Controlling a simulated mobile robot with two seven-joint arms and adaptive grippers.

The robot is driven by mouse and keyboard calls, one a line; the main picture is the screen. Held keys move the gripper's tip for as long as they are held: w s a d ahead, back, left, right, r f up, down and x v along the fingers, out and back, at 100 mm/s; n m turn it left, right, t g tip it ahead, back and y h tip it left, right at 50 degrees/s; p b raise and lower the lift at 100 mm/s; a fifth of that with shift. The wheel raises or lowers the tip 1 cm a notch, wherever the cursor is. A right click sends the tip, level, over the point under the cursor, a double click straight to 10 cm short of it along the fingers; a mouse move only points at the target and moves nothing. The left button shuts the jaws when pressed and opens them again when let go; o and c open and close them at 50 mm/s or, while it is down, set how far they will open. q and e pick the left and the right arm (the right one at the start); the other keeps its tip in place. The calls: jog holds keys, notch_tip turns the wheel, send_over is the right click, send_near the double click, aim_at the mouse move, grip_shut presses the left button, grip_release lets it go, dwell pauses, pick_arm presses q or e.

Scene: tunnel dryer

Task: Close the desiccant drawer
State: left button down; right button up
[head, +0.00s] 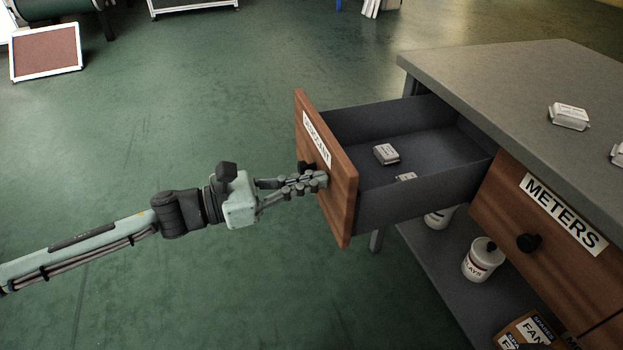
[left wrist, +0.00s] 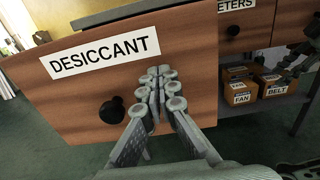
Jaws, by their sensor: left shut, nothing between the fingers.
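The desiccant drawer (head: 340,208) stands open, pulled out from the grey bench, with a wooden front and dark inside. Two small pale packets, one of them this packet (head: 386,154), lie in it. In the left wrist view its front (left wrist: 190,50) fills much of the picture, with the DESICCANT label (left wrist: 104,58) and a round black knob (left wrist: 112,110). My left gripper (head: 318,180) is shut and empty, its fingertips at the drawer front beside the knob. In the left wrist view the fingertips (left wrist: 163,90) are right of the knob; whether they touch the wood is unclear.
The METERS drawer (head: 520,225) beside it is shut. The bench top (head: 500,85) carries small pale packets. A lower shelf (head: 425,250) holds white tubs (head: 480,262) and a small carton (head: 525,335). The green floor left of the drawer is clear.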

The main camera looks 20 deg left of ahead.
aim_at(341, 174)
pick_arm(q)
jog(key=x, duration=0.5)
jog(key=shift+d+r, duration=0.1)
jog(key=shift+r, duration=0.1)
pick_arm(e)
jog(key=s+d+g+h+p, duration=0.1)
jog(key=s+d+g, duration=0.2)
jog(key=s, duration=0.2)
pick_arm(q)
jog(key=x, duration=1.8)
jog(key=shift+f, duration=0.25)
jog(key=b+x, duration=0.1)
jog(key=x, duration=0.5)
jog(key=shift+w, duration=0.2)
pick_arm(e)
jog(key=w+a+t, duration=0.2)
jog(key=w, duration=0.1)
jog(key=w+a+t+y, duration=0.1)
jog(key=w, duration=0.1)
jog(key=shift+a, duration=0.1)
pick_arm(q)
jog(key=shift+r, duration=0.2)
